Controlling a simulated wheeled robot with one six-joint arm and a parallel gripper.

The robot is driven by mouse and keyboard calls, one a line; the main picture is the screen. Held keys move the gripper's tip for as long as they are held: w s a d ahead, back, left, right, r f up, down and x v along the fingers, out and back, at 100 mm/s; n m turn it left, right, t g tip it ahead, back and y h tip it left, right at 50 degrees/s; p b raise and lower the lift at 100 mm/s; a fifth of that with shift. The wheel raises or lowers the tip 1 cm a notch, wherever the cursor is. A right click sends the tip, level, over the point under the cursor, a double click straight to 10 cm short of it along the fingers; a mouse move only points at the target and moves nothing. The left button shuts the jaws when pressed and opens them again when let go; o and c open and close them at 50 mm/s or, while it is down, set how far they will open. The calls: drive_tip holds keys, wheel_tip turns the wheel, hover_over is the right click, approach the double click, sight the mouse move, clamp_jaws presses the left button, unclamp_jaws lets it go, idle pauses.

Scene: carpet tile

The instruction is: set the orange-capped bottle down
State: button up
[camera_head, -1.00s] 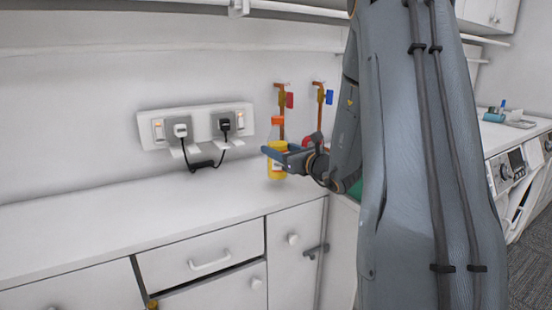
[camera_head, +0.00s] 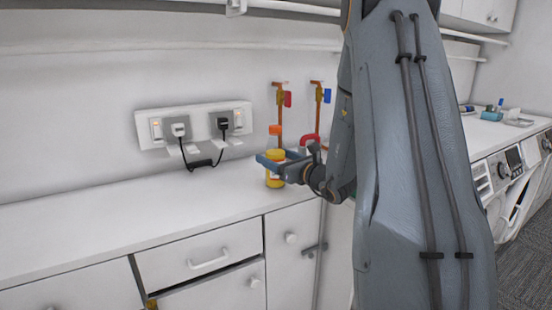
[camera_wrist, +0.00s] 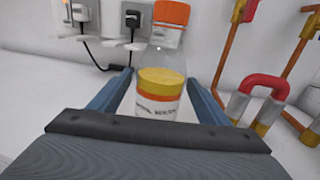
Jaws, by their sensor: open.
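The orange-capped bottle (camera_head: 275,180) is upright on the white countertop (camera_head: 120,217) near its right end. It is clear at the top, with yellow contents and a white label. In the wrist view the bottle (camera_wrist: 160,88) stands between the two blue fingers, with a gap visible on each side. My gripper (camera_head: 268,160) is open around the bottle and comes from the right. The bottle's base is hidden in the wrist view by the gripper body.
Pipes with a red valve (camera_head: 287,98) and a blue valve (camera_head: 327,95) rise behind the bottle. A socket panel (camera_head: 195,125) with two plugs and a cable is on the wall to the left. The counter left of the bottle is clear.

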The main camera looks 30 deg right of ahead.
drive_tip(key=shift+r, duration=0.1)
drive_tip(key=shift+s+d, duration=0.15)
drive_tip(key=shift+s, duration=0.2)
drive_tip(key=s+d+b, duration=0.2)
drive_tip(key=s, duration=0.9)
drive_tip(key=s+a+f+n+g+y, duration=0.25)
drive_tip(key=a+n+g, duration=0.2)
drive_tip(key=a, duration=0.35)
drive_tip(key=s+a+f+n+g+y, duration=0.25)
drive_tip(key=s+a+n, duration=0.2)
drive_tip(key=a, duration=0.45)
drive_tip(key=s+a+f+n+g+y, duration=0.25)
drive_tip(key=a+f+n+g, duration=0.2)
drive_tip(key=a, duration=0.35)
drive_tip(key=s+a+f+n+g+h, duration=0.2)
drive_tip(key=s+f+n+g+h, duration=0.3)
drive_tip(key=s+n, duration=0.45)
drive_tip(key=d+n+h, duration=0.1)
drive_tip(key=n+h, duration=0.1)
drive_tip(key=n, duration=0.1)
drive_tip(key=s+d+n+h, duration=0.1)
drive_tip(key=d+n+h, duration=0.1)
drive_tip(key=n, duration=0.2)
drive_tip(key=s+d+n+g+h, duration=0.1)
drive_tip(key=n+h, duration=0.1)
drive_tip(key=n, duration=0.1)
drive_tip(key=shift+s+d+f+n, duration=0.1)
drive_tip(key=shift+d+f+n, duration=0.1)
drive_tip(key=shift+f+n, duration=0.2)
